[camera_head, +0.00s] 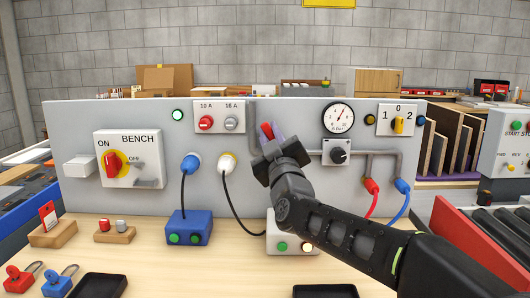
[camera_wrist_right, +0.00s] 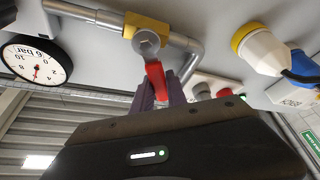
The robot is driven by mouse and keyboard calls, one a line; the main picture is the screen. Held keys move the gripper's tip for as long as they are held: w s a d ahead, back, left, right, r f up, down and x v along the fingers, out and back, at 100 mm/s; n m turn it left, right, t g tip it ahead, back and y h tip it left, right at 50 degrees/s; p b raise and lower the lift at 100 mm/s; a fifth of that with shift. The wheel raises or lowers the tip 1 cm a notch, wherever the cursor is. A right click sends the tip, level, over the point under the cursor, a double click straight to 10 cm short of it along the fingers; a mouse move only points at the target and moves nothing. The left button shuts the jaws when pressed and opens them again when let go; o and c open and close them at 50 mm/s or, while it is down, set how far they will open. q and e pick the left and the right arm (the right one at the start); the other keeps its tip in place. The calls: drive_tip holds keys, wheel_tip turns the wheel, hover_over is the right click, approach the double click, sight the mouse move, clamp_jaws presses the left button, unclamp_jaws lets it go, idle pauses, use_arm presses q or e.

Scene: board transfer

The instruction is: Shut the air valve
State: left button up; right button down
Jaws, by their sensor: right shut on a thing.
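The air valve has a brass-coloured body (camera_wrist_right: 148,27) on a grey pipe and a red lever (camera_wrist_right: 156,78). In the wrist view the lever looks roughly crosswise to the pipe beside the valve. My right gripper (camera_wrist_right: 161,92) is shut on the red lever, with a purple finger on each side of it. In the head view a bit of the red lever (camera_head: 266,131) shows between the fingers of the right gripper (camera_head: 271,137), and the gripper hides the valve body. My left gripper is not in view.
A round pressure gauge (camera_head: 338,117) and a black knob (camera_head: 339,156) are right of the gripper. White (camera_head: 228,163) and blue (camera_head: 190,164) plugs with cables are to its left. The red and grey 10 A/16 A buttons (camera_head: 219,116) sit close by, above left.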

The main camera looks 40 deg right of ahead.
drive_tip(key=m, duration=0.1)
drive_tip(key=m+h+b, duration=0.1)
drive_tip(key=d+m, duration=0.1)
drive_tip(key=m, duration=0.1)
drive_tip(key=shift+s+r+g+h, duration=0.15)
drive_tip(key=shift+s+g+h, duration=0.15)
drive_tip(key=shift+s+h, duration=0.1)
drive_tip(key=shift+s+d+r+m+g+h+b, duration=0.1)
drive_tip(key=shift+s+d+m+g+h+b, duration=0.25)
drive_tip(key=shift+m, duration=0.55)
drive_tip(key=shift+s+d+r+m+g+h+b, duration=0.1)
drive_tip(key=shift+d+m+g+h+b, duration=0.1)
drive_tip(key=shift+m+h, duration=0.55)
drive_tip(key=shift+s+d+r+m+g+h+b, duration=0.1)
drive_tip(key=shift+s+d+m+g+h+b, duration=0.15)
drive_tip(key=shift+m, duration=0.8)
drive_tip(key=shift+w, duration=0.1)
drive_tip(key=c, duration=1.3)
unclamp_jaws()
drive_tip(key=shift+v, duration=3.9)
drive_tip(key=shift+d, duration=0.1)
